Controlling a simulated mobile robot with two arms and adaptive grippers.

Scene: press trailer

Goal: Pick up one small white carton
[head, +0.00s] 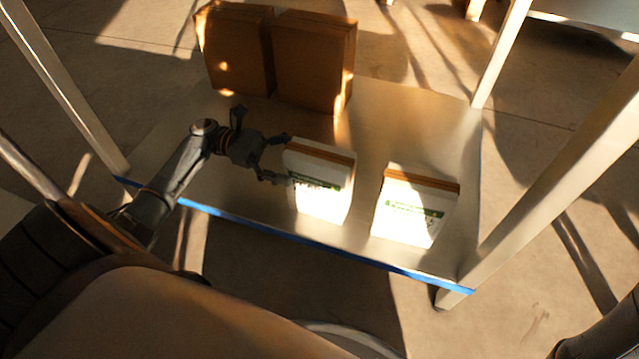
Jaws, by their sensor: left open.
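Two small white cartons with brown tops and green print stand on a shelf. The left carton (321,186) is near the middle of the shelf. The right carton (416,208) stands apart from it to the right. My left gripper (276,158) is open, its fingers pointing right at the left side of the left carton. The fingertips are very close to that carton; I cannot tell whether they touch it. My right gripper is not in view.
Two brown boxes (314,62) stand at the back left of the shelf (405,130). A blue strip (330,249) runs along its front edge. Pale posts (555,165) rise at the shelf's corners. The shelf right of the right carton is clear.

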